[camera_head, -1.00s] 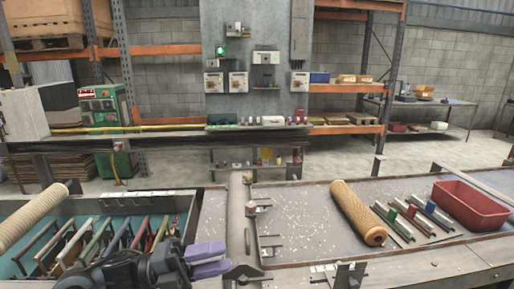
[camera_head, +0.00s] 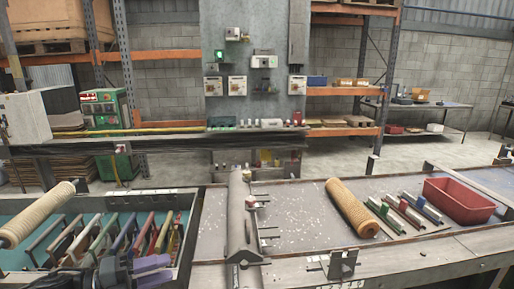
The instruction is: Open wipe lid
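No wipe lid can be made out for certain in the head view. My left gripper (camera_head: 160,271) shows at the bottom edge, with two purple fingers. Its fingers look parted, with nothing seen between them. It is over the front right part of the teal tray (camera_head: 30,262), which has several bars with coloured handles. My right gripper is out of view.
A tan mesh tube (camera_head: 351,208) lies on the grey bench, and another (camera_head: 37,214) lies at the left over the tray. Coloured clamps (camera_head: 402,212) and a red bin (camera_head: 458,201) are at the right.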

